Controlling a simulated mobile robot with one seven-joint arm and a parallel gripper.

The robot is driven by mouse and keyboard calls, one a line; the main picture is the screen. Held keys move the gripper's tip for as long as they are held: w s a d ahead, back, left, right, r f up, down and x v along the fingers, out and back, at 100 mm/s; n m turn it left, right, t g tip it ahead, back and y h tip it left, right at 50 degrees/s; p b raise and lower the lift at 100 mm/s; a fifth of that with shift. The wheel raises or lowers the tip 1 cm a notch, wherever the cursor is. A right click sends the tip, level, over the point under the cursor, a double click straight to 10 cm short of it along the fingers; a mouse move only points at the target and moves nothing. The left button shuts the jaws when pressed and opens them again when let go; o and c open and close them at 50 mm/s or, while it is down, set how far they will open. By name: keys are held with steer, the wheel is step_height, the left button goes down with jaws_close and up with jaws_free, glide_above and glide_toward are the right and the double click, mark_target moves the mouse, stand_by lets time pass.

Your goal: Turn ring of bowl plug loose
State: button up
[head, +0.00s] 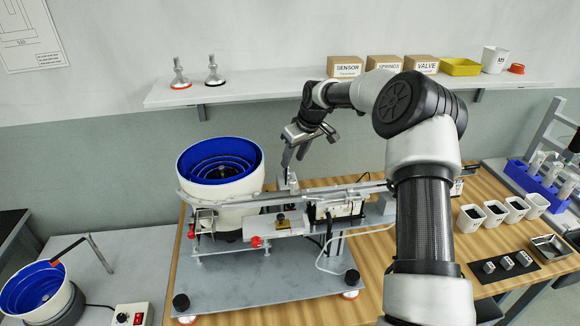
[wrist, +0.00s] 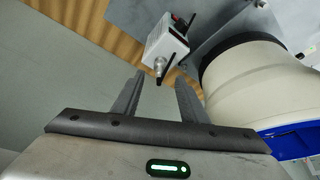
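The bowl feeder (head: 228,205) is a white drum with a blue stepped inside, left of centre in the head view. Its white side also shows at the right of the wrist view (wrist: 245,85). A small white box (wrist: 165,42) beside the bowl carries a silver round plug (wrist: 159,64), whose ring I take to be the metal collar facing my gripper. My gripper (wrist: 160,77) is open, with the plug appearing just beyond and between its fingertips; no contact is visible. In the head view my gripper (head: 294,160) points down behind the rail, right of the bowl. The plug is hidden there.
A linear rail (head: 330,193) runs right from the bowl over a grey base plate (head: 255,275). A shelf (head: 270,93) with boxes hangs behind my arm. A second bowl (head: 40,290) stands at lower left. White cups (head: 470,216) stand on the right of the wooden table.

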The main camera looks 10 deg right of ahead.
steer(key=v, duration=1.1)
steer(key=shift+r, duration=0.2)
steer(key=shift+s+r, duration=0.1)
